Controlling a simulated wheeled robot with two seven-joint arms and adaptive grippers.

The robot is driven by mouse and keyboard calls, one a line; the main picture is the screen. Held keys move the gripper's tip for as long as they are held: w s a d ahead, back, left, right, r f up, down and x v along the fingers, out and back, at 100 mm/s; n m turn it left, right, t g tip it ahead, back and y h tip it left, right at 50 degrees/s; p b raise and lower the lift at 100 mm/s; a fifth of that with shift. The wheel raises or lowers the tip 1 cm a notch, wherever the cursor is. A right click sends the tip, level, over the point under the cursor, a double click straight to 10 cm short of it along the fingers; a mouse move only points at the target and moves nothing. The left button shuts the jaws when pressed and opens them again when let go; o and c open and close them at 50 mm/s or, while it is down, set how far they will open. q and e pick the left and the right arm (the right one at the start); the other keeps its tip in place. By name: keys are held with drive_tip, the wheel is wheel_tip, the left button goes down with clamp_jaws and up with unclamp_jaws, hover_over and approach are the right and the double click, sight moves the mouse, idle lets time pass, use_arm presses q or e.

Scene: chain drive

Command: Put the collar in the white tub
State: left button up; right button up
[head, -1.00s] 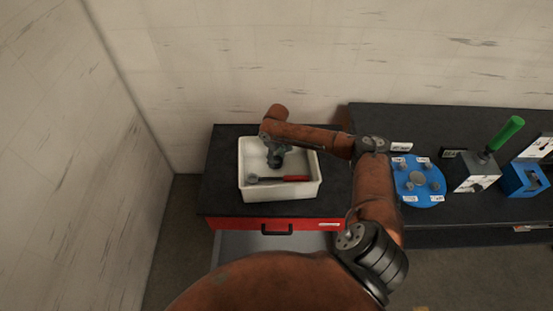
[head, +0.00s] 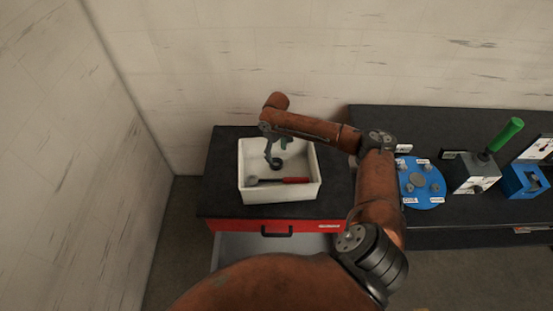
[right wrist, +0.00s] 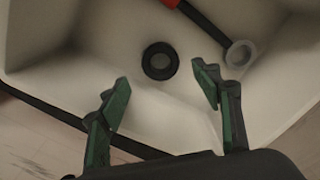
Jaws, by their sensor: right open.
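The collar, a dark ring (right wrist: 160,61), appears to lie flat on the floor of the white tub (head: 244,180). In the head view the collar (head: 276,164) shows behind the red-handled tool. My right gripper (right wrist: 160,77) is over the tub with its green-padded fingers spread wide. The collar shows between and just beyond the fingertips, with no finger touching it in the wrist view. My left gripper is not in view.
A tool with a red handle (head: 295,180) and a grey ring end (right wrist: 240,53) lies in the tub. The tub stands on a black-topped cabinet (head: 222,160) with a red drawer front (head: 310,226). A blue disc (head: 424,198) and fixtures stand on the bench at right.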

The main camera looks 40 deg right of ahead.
wheel_tip(320, 180, up, 6)
drive_tip(key=shift+r, duration=0.15)
idle(0.4)
